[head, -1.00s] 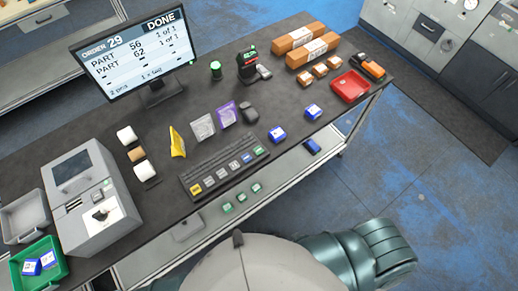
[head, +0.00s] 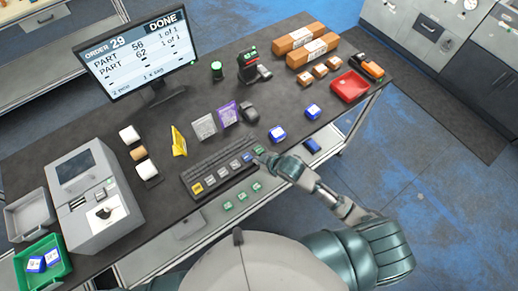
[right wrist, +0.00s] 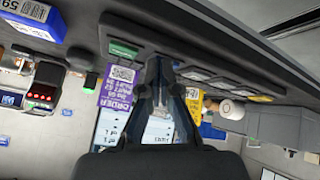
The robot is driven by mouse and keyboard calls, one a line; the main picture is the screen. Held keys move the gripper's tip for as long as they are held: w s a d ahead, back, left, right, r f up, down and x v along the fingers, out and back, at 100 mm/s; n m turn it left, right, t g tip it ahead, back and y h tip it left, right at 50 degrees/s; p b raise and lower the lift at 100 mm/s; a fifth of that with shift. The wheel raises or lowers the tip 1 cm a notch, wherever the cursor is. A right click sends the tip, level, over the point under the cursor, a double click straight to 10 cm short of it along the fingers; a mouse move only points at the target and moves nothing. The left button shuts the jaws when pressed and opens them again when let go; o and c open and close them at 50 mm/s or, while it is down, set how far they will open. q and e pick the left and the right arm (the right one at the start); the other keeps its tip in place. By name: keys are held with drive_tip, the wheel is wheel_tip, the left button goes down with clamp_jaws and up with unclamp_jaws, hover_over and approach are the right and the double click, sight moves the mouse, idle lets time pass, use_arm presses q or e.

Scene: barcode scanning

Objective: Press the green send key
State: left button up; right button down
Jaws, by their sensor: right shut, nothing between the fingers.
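The green send key (head: 258,152) is at the right end of the front row of the dark keyboard (head: 208,167). My right gripper (head: 261,161) is shut and empty, with its tips close by the green key at the keyboard's front right corner. I cannot tell whether they touch it. In the right wrist view, the shut fingers (right wrist: 157,75) point towards the keyboard, and the green key (right wrist: 123,50) shows just left of them. The monitor (head: 137,52) reads order 29, two parts at 1 of 1, and DONE. My left gripper is not in view.
A blue-and-white box (head: 277,133) lies just right of the keyboard, with a dark mouse (head: 250,115) behind it. A yellow packet (head: 178,141) stands behind the keyboard. A grey machine (head: 90,203) and a green tray (head: 64,252) are at the left.

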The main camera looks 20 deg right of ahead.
drive_tip(key=w+r+n, duration=0.2)
drive_tip(key=r, duration=0.1)
drive_tip(key=w+r+n, duration=0.1)
drive_tip(key=r, duration=0.1)
drive_tip(key=shift+w+y, duration=0.3)
drive_tip(key=shift+w, duration=0.1)
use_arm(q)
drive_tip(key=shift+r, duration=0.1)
use_arm(e)
drive_tip(key=r+n, duration=0.1)
drive_tip(key=w+d+r, duration=0.1)
drive_tip(key=r, duration=0.1)
drive_tip(key=w+d+r+n, duration=0.1)
drive_tip(key=shift+r+n, duration=0.15)
drive_tip(key=shift+n, duration=0.15)
drive_tip(key=b, duration=0.7)
hover_over(260, 150)
wheel_tip(260, 150, down, 6)
drive_tip(key=shift+s, duration=0.1)
drive_tip(key=shift+f+b, duration=0.6)
drive_tip(key=shift+f, duration=0.1)
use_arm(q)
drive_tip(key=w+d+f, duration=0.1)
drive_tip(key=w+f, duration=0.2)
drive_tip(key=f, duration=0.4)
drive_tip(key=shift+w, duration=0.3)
use_arm(e)
drive_tip(key=shift+f, duration=0.75)
